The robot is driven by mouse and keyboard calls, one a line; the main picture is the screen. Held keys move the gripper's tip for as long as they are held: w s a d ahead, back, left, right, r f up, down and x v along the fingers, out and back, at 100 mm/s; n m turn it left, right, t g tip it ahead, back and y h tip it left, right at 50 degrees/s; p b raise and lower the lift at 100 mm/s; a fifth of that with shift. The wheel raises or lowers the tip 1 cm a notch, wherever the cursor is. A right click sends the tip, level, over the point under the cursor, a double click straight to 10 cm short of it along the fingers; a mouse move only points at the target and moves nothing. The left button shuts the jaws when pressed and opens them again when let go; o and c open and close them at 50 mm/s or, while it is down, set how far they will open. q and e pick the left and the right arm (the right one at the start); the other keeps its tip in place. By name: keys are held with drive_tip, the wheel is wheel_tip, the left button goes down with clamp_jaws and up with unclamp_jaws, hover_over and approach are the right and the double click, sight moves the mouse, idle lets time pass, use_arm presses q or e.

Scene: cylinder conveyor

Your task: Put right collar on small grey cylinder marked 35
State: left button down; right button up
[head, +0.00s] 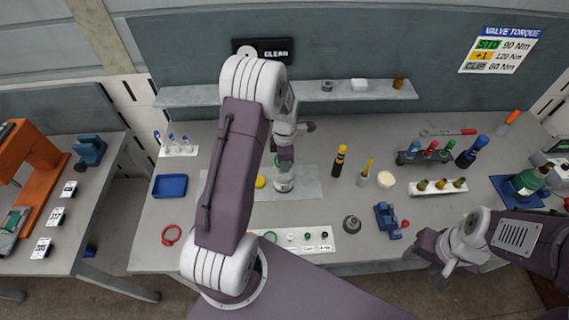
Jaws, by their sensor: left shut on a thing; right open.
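A small grey-white cylinder (284,183) stands upright on the grey mat in the middle of the bench. It has a dark marking on its side, too small to read. A green piece, seemingly a collar (283,161), is at its top, directly under my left gripper (285,155). My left gripper is shut on this green piece; whether it is seated on the neck is hard to tell. A white strip (318,247) with several small collars lies in front, partly hidden by my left arm. My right gripper (430,260) is open and empty over the front right edge.
A blue tray (170,186) and a red ring (171,235) are further left. A blue vice (387,219) sits near the front edge.

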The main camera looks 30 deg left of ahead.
use_arm(q)
drive_tip(key=shift+a, duration=0.1)
drive_tip(key=shift+f+b, duration=1)
drive_tip(key=shift+f, duration=0.55)
drive_tip(key=c, duration=1.5)
unclamp_jaws()
drive_tip(key=shift+r, duration=0.1)
wheel_tip(320, 180, up, 6)
drive_tip(key=p, duration=0.5)
